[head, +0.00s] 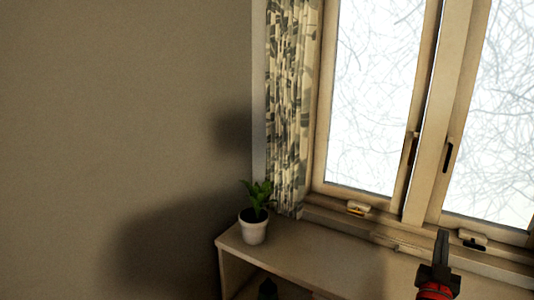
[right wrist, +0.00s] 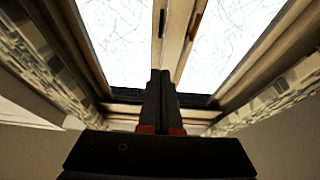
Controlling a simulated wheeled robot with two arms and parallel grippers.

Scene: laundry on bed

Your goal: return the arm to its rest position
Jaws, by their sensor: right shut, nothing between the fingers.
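My right gripper (head: 442,248) shows at the bottom right of the head view, its dark fingers pointing up in front of the shelf and window sill. In the right wrist view the gripper (right wrist: 160,78) is at the centre, with its two fingers together and nothing between them. It points toward the window. My left gripper is in neither view.
A window (head: 375,95) with wooden frames fills the right of the head view, a patterned curtain (head: 289,110) beside it. A potted plant (head: 253,228) stands on the left end of a low shelf (head: 320,262). A bare wall (head: 120,120) is at the left.

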